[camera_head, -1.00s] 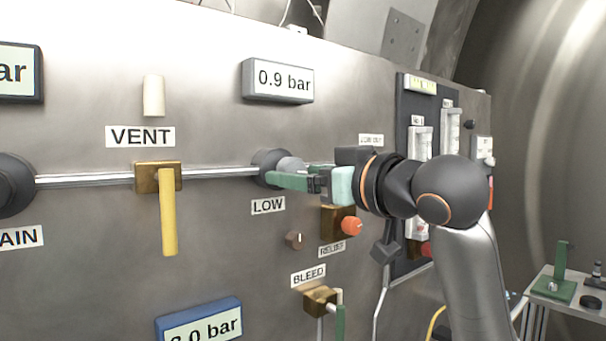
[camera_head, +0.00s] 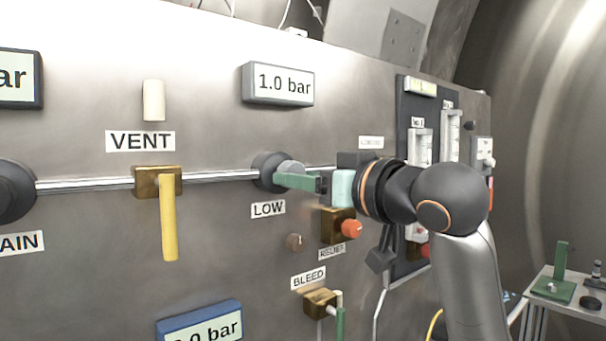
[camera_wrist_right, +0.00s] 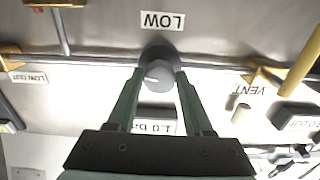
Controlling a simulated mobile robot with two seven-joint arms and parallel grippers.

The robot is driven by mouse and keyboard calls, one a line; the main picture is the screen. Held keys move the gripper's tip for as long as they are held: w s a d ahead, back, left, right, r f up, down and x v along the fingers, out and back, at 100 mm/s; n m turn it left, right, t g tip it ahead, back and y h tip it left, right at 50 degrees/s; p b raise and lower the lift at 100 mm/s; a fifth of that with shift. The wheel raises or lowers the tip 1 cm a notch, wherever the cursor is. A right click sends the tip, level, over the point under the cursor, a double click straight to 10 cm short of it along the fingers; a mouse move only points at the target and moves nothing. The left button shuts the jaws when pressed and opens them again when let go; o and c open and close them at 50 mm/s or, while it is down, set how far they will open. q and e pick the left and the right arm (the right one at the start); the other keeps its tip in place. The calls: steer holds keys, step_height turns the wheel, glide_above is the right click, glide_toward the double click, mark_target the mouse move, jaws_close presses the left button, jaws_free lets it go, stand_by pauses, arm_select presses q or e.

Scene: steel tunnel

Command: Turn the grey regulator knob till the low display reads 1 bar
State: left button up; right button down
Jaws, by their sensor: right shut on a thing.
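The grey regulator knob (camera_head: 290,168) sits on its dark round body (camera_head: 268,172) on the steel panel, above the LOW label (camera_head: 268,209). The low display (camera_head: 279,84) above it reads 1.0 bar. My right gripper (camera_head: 284,180) reaches in from the right and is shut on the knob. In the right wrist view the knob (camera_wrist_right: 160,74), with a white mark on its face, sits between the two green fingers of the gripper (camera_wrist_right: 156,84). My left gripper is not in view.
The yellow VENT handle (camera_head: 168,217) hangs down to the left. The orange-red RELIEF knob (camera_head: 351,229) is just below my right gripper, and the BLEED valve (camera_head: 319,303) is lower. A blue-framed display (camera_head: 200,324) is at the bottom. A small table (camera_head: 568,290) stands at the right.

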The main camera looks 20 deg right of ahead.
steer(key=shift+m, duration=0.5)
steer(key=shift+c, duration=1.5)
jaws_free()
arm_select(q)
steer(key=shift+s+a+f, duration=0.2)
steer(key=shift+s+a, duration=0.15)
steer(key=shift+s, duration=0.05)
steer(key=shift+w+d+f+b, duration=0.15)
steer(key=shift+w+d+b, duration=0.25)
steer(key=shift+b, duration=0.2)
arm_select(e)
steer(key=v, duration=1.2)
steer(key=shift+s, duration=0.3)
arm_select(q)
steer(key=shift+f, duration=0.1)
